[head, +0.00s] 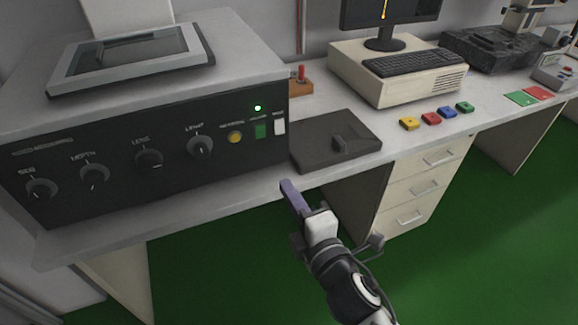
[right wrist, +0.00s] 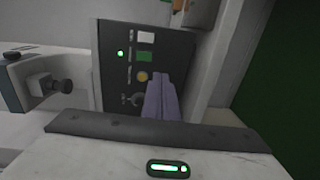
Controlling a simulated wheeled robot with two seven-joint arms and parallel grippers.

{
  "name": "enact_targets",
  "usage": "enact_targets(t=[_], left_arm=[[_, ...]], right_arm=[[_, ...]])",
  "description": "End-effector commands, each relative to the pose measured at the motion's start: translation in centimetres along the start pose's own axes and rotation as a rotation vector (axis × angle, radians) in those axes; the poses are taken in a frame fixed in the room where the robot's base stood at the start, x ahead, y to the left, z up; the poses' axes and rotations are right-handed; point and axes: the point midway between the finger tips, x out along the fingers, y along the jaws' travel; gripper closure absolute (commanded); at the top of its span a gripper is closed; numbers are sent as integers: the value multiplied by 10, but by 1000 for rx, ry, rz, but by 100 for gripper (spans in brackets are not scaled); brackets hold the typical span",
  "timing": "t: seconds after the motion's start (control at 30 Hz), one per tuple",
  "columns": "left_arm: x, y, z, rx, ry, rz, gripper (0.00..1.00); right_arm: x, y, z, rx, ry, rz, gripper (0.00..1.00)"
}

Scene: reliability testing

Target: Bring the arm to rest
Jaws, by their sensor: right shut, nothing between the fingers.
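My right gripper (head: 290,193) comes in from the bottom of the head view. Its purple fingers are shut with nothing between them, at the front edge of the workbench (head: 225,205) and below the dark box on it. In the right wrist view the shut purple fingers (right wrist: 160,98) appear in front of a black control panel (right wrist: 118,60). I cannot tell from these frames whether they touch anything. My left gripper is not in view.
A large machine with a knobbed black panel (head: 120,165) and a lit green lamp (head: 257,108) stands at left. Beside it are a dark box (head: 318,157), a computer (head: 400,80) and several coloured blocks (head: 432,118). A drawer cabinet (head: 425,185) stands under the bench. Green floor (head: 470,260) is clear at right.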

Motion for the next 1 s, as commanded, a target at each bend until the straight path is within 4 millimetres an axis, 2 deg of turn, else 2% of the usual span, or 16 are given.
enact_targets(t=[0.17, 0.27, 0.33, 0.37, 0.4, 0.5, 0.6, 0.8, 1.0], left_arm=[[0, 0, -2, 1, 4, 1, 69], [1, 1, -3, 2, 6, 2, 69], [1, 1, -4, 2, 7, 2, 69], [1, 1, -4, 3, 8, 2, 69], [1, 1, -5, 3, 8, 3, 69], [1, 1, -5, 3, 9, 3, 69], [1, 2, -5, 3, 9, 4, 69], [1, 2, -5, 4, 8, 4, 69], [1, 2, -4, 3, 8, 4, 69]], right_arm=[[-1, -1, 2, 11, -7, -6, 100], [-10, -11, 19, 107, -63, -54, 100], [-25, -26, 42, 250, -148, -123, 100], [-35, -36, 54, 329, -196, -162, 100], [-52, -50, 69, 446, -267, -218, 100], [-102, -87, 99, 740, -453, -359, 100], [-148, -113, 111, 952, -602, -465, 100], [-218, -140, 114, 1214, -813, -604, 100], [-276, -152, 107, 1387, -986, -708, 100]])
